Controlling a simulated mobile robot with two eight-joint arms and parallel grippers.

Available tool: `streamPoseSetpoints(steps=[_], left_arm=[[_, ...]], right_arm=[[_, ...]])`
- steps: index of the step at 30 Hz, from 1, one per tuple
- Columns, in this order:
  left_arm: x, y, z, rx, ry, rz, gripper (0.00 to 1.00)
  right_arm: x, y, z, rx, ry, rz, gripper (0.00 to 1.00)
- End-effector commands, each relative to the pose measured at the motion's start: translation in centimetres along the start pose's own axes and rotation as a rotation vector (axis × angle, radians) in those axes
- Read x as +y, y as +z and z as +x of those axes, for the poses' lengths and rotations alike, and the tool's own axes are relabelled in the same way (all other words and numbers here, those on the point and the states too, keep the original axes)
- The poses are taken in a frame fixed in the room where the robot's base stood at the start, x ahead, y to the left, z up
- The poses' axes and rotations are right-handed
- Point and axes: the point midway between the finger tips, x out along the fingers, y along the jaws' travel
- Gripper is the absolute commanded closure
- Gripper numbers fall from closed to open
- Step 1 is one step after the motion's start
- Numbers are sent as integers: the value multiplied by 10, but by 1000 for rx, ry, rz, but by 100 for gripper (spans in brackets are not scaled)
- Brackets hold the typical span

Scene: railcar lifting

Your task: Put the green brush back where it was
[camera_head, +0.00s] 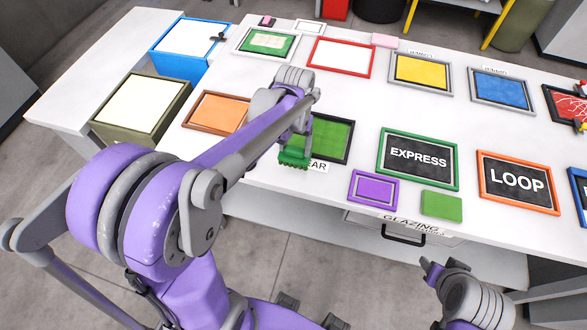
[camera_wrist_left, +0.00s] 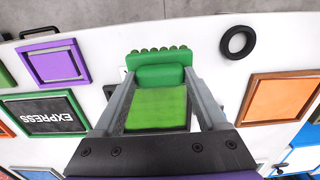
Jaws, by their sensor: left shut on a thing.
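The green brush (camera_head: 293,158) is held in my left gripper (camera_head: 298,142), which is shut on it. In the left wrist view the brush (camera_wrist_left: 160,75) sits across the two grey fingertips, with its knobbly bristle edge at the top of the picture. It is over or at the near edge of a dark-framed green panel (camera_head: 333,136), beside a label partly covered by my arm. I cannot tell whether it touches the table.
Framed panels lie on the white table, including EXPRESS (camera_head: 418,159), LOOP (camera_head: 517,181), purple (camera_head: 373,189) and orange (camera_head: 216,113). A green block (camera_head: 441,204) lies near the front edge. A black ring (camera_wrist_left: 238,41) lies on bare table. Blue and olive boxes stand left.

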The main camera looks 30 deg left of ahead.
Motion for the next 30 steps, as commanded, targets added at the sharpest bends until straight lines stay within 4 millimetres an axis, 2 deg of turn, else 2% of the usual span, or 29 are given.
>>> streamPoseSetpoints(steps=[1, 3, 8, 15, 29, 30], left_arm=[[0, 0, 12, -1, 0, 0, 70], [0, 0, 24, -1, 0, 0, 70], [0, 0, 38, 0, 0, 0, 70], [0, 0, 72, 0, 0, 0, 70], [0, 1, 82, -1, 0, -1, 70], [0, 0, 82, -1, 0, -1, 24]], right_arm=[[0, 2, 1, -2, 0, 0, 50], [0, 3, 2, -3, 0, 0, 50], [0, 4, 3, -4, 0, 0, 50], [0, 7, 5, -6, 0, 0, 50], [0, 10, 8, -10, 0, 0, 50], [0, 11, 8, -10, 0, 0, 50]])
